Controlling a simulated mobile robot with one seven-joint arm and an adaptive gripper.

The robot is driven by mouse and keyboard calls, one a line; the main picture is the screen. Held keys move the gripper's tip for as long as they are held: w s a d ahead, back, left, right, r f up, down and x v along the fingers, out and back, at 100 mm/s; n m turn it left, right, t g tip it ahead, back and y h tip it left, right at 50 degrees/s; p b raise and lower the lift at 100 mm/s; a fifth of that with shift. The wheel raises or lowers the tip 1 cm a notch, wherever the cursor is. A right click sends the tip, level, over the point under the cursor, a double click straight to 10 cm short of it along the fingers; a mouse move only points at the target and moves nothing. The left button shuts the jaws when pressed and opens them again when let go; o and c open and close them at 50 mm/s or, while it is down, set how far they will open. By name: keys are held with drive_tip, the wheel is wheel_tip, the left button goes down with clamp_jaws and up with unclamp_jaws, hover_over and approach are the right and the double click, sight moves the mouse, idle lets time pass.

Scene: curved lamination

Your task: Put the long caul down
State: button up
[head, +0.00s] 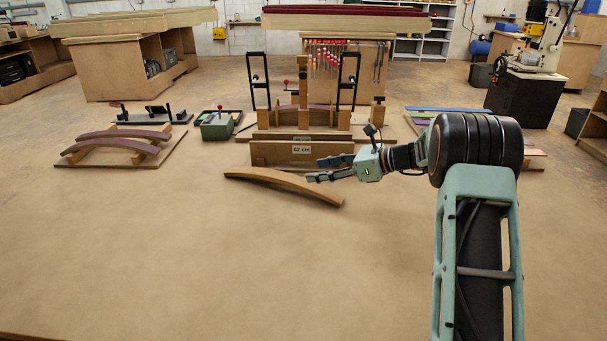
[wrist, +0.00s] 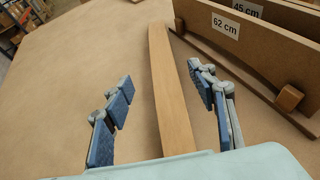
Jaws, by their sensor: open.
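The long caul is a curved strip of light wood (head: 285,184). It lies on the table in front of the rack board labelled 62 cm (head: 275,154). In the wrist view the caul (wrist: 171,95) runs lengthwise between my fingers, with a gap on each side. My gripper (head: 317,170) is open and empty, near the right half of the caul and a little above it. It also shows in the wrist view (wrist: 160,78). The caul's near end is hidden behind the gripper body in the wrist view.
A second board labelled 45 cm (wrist: 245,8) stands behind the 62 cm board. A clamping frame with black handles (head: 303,90) stands further back. Curved purple-topped pieces (head: 125,134) sit on a board at left, beside a green box (head: 217,127). The front table is clear.

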sight(282, 176)
drive_tip(key=a+f+b, duration=0.2)
drive_tip(key=shift+w+b, duration=0.3)
drive_tip(key=shift+b, duration=0.05)
drive_tip(key=shift+w+a+b, duration=0.1)
drive_tip(key=shift+a+b, duration=0.15)
drive_tip(key=shift+b, duration=0.15)
drive_tip(key=shift+w+a, duration=0.15)
drive_tip(key=shift+a, duration=0.4)
drive_tip(key=b+x, duration=0.2)
drive_tip(key=x, duration=0.8)
drive_tip(key=shift+w+b, duration=0.25)
drive_tip(key=shift+b, duration=0.05)
drive_tip(key=shift+r, duration=0.1)
clamp_jaws()
